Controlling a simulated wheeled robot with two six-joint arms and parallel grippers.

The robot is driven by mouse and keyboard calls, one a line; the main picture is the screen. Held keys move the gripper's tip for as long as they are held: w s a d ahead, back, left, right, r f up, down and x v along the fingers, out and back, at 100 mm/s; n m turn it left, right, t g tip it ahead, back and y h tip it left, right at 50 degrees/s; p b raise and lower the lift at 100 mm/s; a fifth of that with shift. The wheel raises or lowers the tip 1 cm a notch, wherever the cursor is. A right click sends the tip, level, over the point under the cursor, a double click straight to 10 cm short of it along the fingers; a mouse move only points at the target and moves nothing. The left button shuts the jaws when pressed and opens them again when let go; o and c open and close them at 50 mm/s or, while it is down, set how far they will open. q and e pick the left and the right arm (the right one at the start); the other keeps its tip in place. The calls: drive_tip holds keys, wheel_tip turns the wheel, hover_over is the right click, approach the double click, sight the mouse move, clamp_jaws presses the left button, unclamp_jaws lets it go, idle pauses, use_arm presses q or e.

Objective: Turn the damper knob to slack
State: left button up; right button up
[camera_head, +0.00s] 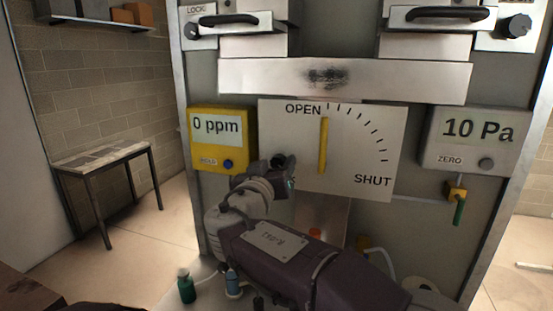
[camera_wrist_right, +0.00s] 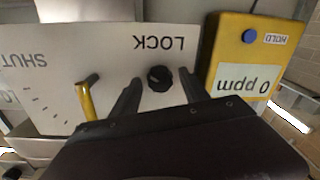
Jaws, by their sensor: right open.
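A black round knob (camera_wrist_right: 160,78) sits on the white dial plate (camera_wrist_right: 60,60), beside the word LOCK, which appears upside down in the right wrist view. My right gripper (camera_wrist_right: 159,84) is open, with one finger on each side of this knob; I cannot tell whether they touch it. In the head view my right gripper (camera_head: 284,166) is at the plate's left part and hides the knob. The yellow damper lever (camera_head: 323,146) points up at OPEN, with SHUT at lower right. No SLACK marking is visible. My left gripper is not in view.
A yellow meter (camera_head: 222,137) reading 0 ppm is close left of my right gripper. A grey gauge (camera_head: 476,141) reading 10 Pa is at right. Two black handles (camera_head: 237,20) are above. Small bottles (camera_head: 187,286) stand below. A side table (camera_head: 103,156) stands left.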

drive_tip(key=shift+w, duration=0.1)
drive_tip(key=c, duration=0.3)
clamp_jaws()
